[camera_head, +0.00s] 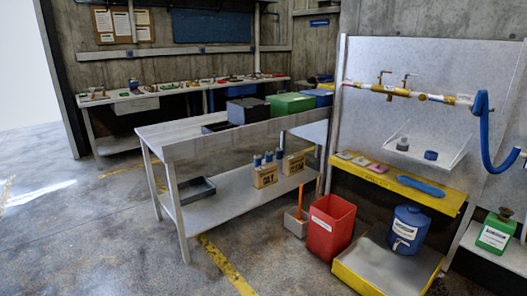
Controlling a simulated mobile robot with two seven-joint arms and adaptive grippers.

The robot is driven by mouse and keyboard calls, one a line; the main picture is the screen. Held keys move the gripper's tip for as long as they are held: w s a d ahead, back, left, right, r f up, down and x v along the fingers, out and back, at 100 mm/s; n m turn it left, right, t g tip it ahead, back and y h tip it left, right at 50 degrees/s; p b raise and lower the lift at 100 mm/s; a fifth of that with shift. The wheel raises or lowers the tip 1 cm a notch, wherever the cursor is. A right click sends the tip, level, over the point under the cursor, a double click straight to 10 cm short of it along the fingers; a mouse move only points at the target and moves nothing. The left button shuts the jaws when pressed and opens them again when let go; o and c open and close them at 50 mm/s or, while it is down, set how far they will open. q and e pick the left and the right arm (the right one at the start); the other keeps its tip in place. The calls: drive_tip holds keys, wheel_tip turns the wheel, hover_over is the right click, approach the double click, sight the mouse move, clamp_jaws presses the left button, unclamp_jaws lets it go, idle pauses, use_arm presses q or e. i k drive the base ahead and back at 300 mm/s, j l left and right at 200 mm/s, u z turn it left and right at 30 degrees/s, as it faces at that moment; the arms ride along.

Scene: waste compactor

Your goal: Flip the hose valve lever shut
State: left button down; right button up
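A brass pipe assembly (400,92) runs across the upper part of a grey panel at the right. Two small valve levers stick up from it, a reddish left lever (385,72) and a right lever (408,76). They are too small to tell whether each is open or shut. A blue hose (484,135) hangs in a loop from near the right end of the pipe. I cannot tell which lever serves the hose. Neither of my grippers is in view.
A yellow-edged shelf (440,200) juts out below the panel. Under it are a red bin (329,226), a blue drum (408,230) and a yellow-rimmed tray (382,262). A metal workbench (185,137) stands left of the panel. Floor at the front left is clear.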

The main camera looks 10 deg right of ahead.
sight(441, 101)
drive_tip(key=i+l+z, duration=0.1)
drive_tip(key=i+z, duration=0.15)
drive_tip(key=z, duration=0.2)
drive_tip(key=i+z, duration=0.2)
drive_tip(key=z, duration=0.3)
drive_tip(key=i+j+z, duration=0.1)
drive_tip(key=i+z, duration=0.15)
drive_tip(key=z, duration=0.2)
drive_tip(key=i+l+z, duration=0.2)
drive_tip(key=i, duration=0.2)
drive_tip(key=i+z, duration=0.2)
drive_tip(key=i, duration=0.15)
drive_tip(key=u, duration=0.15)
drive_tip(key=i+j+u, duration=0.15)
drive_tip(key=i+j, duration=0.25)
drive_tip(key=i+j+u, duration=0.2)
drive_tip(key=i+j, duration=0.15)
drive_tip(key=i+j+u, duration=0.15)
drive_tip(key=i, duration=0.4)
drive_tip(key=j, duration=0.1)
